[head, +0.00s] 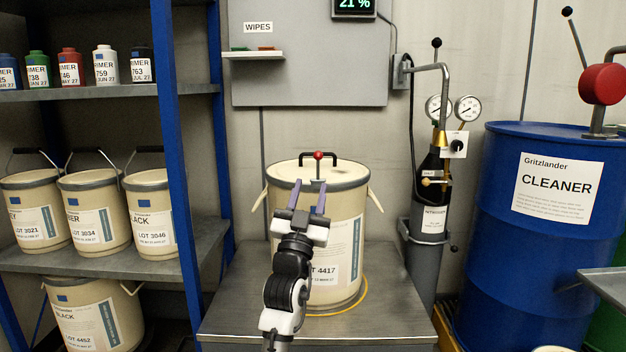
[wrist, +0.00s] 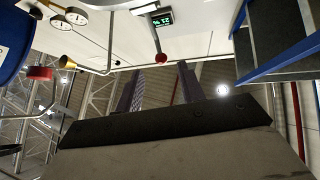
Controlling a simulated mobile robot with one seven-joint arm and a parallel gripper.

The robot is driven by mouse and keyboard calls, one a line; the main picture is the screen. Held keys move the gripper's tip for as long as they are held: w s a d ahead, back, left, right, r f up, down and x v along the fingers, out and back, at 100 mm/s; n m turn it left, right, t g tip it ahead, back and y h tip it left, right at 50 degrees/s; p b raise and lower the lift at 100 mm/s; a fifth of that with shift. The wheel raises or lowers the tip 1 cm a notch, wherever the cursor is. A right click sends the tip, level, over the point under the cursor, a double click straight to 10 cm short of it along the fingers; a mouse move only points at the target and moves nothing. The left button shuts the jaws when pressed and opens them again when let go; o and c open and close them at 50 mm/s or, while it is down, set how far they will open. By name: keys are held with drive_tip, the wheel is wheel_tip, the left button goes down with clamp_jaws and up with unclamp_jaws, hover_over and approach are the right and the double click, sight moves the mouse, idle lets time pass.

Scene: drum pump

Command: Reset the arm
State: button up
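My gripper (head: 310,192) is in front of the cream drum (head: 338,230) in the middle of the head view, its two purple fingers pointing up and apart with nothing between them. The drum stands on a grey metal bench (head: 235,310) and has a lid (head: 340,172) with a black handle and a red knob (head: 318,155). My arm hides part of the drum's front and label. In the wrist view the fingers (wrist: 160,88) stand apart, with wall and ceiling beyond them.
A blue-framed shelf (head: 170,150) with tubs and bottles stands at left. A nitrogen cylinder (head: 430,225) with gauges stands right of the drum. A blue cleaner barrel (head: 540,250) with a red-headed pump (head: 602,84) is at far right. A wall panel (head: 310,70) hangs behind.

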drive_tip(key=shift+s+f, duration=0.25)
drive_tip(key=shift+s, duration=0.05)
drive_tip(key=shift+a, duration=0.1)
